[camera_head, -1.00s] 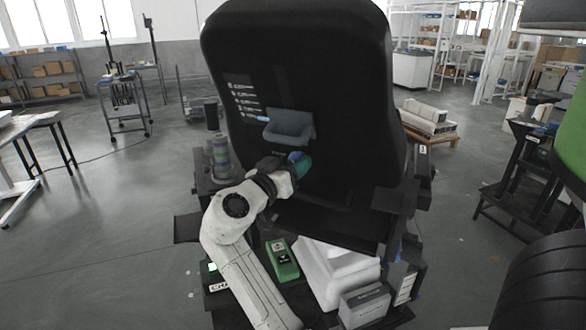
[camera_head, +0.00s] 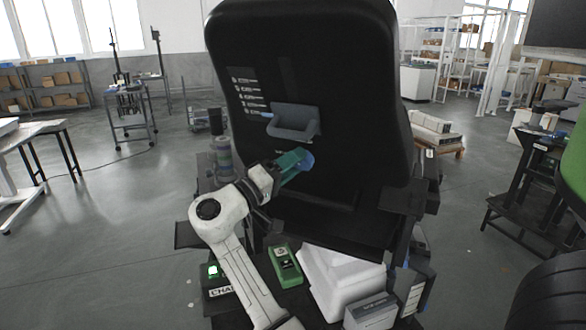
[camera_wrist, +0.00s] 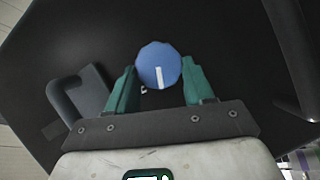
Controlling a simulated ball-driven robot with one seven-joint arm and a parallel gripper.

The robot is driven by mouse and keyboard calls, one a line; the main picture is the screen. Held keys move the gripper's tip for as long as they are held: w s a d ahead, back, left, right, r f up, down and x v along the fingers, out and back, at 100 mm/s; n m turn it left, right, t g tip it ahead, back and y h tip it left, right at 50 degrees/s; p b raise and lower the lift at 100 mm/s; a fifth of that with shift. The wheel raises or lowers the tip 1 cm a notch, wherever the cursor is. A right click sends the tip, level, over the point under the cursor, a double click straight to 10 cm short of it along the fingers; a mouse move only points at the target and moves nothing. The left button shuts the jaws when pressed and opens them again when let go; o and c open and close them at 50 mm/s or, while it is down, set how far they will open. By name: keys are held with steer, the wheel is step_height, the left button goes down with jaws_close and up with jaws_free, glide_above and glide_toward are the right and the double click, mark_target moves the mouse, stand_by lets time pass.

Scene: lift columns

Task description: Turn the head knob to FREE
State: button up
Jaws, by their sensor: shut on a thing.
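The round blue head knob (camera_wrist: 159,62) is on the black panel (camera_head: 300,60). It has a white pointer line, which points nearly straight down in the wrist view. My gripper (camera_wrist: 158,78) has teal fingers, one on each side of the knob, and is shut on it. In the head view my gripper (camera_head: 296,164) reaches the panel from the lower left, and the knob (camera_head: 308,160) shows just past the fingers. Small white marks beside the knob are partly hidden by the left finger in the wrist view. I cannot read a FREE mark.
A grey handle-like holder (camera_head: 293,121) sticks out of the panel just above my gripper; it also shows at the left of the wrist view (camera_wrist: 80,92). A green device (camera_head: 284,264), a white padded block (camera_head: 340,275) and a grey box (camera_head: 371,312) lie below the panel.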

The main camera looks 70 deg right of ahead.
steer(key=shift+d+f+n+g+h+b, duration=0.1)
steer(key=shift+f+n+g+h+b, duration=0.2)
steer(key=shift+n+g, duration=0.5)
steer(key=shift+d+f+n+g+h+b, duration=0.1)
steer(key=shift+n+g+h+b, duration=0.2)
steer(key=shift+n, duration=0.9)
steer(key=shift+d+f+n+g+h+b, duration=0.15)
steer(key=shift+n+g+h, duration=0.3)
steer(key=shift+n, duration=0.55)
steer(key=shift+a, duration=0.1)
steer(key=o, duration=1)
steer(key=b+v, duration=0.3)
steer(key=v, duration=0.8)
